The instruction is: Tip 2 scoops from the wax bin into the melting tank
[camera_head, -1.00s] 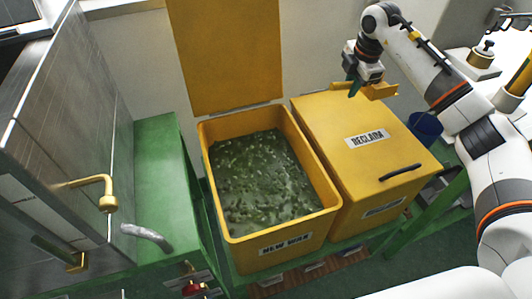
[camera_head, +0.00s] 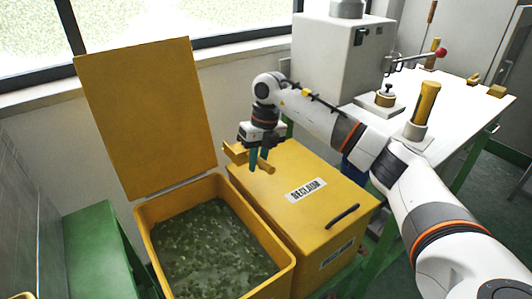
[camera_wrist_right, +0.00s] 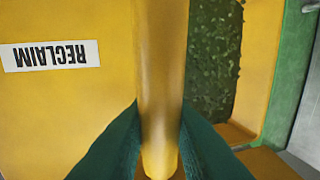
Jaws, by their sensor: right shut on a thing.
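My right gripper (camera_head: 258,160) is shut on the handle of a yellow scoop (camera_head: 235,153), above the back left part of the closed RECLAIM bin. In the right wrist view the yellow handle (camera_wrist_right: 161,80) runs between the dark green fingers. The scoop's bowl points left; I cannot see whether it holds anything. The yellow wax bin (camera_head: 284,277) stands open to the left of the RECLAIM bin, with green wax pellets (camera_head: 212,252) inside. Its pellets also show in the right wrist view (camera_wrist_right: 213,60). I cannot tell which thing is the melting tank. My left gripper is not in view.
The wax bin's raised lid (camera_head: 145,120) stands up behind it. The RECLAIM bin (camera_head: 330,205) has a flat, shut lid with a black handle. A green stand (camera_head: 92,250) and grey panels (camera_head: 30,190) are at the left. A white table (camera_head: 455,95) with fittings is at the right.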

